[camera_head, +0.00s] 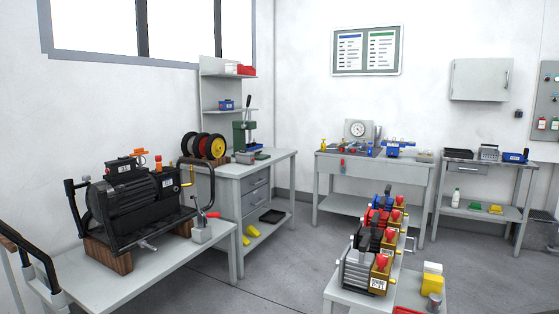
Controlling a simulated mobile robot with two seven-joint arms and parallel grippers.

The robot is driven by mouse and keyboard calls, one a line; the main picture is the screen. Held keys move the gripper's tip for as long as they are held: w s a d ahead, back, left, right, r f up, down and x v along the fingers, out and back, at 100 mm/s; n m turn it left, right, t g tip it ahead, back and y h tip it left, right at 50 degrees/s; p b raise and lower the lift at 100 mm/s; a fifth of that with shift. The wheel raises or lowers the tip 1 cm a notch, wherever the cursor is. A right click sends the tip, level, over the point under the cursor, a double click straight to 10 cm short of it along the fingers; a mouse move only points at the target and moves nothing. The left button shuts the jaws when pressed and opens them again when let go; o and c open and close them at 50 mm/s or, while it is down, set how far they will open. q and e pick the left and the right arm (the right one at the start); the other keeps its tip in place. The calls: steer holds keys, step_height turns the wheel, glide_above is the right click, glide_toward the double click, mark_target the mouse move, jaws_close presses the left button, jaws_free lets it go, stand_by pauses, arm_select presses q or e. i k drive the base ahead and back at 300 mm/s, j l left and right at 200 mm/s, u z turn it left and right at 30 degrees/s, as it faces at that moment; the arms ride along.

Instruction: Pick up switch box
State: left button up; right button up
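A small grey box with a red-tipped lever (201,231) stands upright on the front right part of the left bench (160,275). It looks like the switch box, though I cannot read any label on it. It stands beside the big black motor-like machine (125,205), near the bench's right edge. Neither of my grippers shows in the head view, so nothing is seen holding the box.
A black curved handle (35,262) rises at the lower left. A low stand with several small motors with red caps (378,255) is at the front right. Benches line the back walls, one with cable reels (203,146). Open floor (280,260) lies between the left bench and the stand.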

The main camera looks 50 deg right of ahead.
mark_target(242, 156)
steer(key=z, duration=1.45)
steer(key=i+u, duration=0.35)
steer(key=i, duration=0.9)
steer(key=i+z, duration=0.15)
steer(key=i, duration=0.55)
steer(key=i+j+z, duration=0.1)
steer(key=i, duration=0.55)
steer(key=i+l+z, duration=0.15)
steer(key=i, duration=0.45)
steer(key=i+z, duration=0.15)
steer(key=i, duration=0.45)
steer(key=i+l+u, duration=0.2)
steer(key=i+l, duration=0.2)
steer(key=i+l+u, duration=0.15)
steer(key=i+l, duration=0.15)
steer(key=l, duration=0.2)
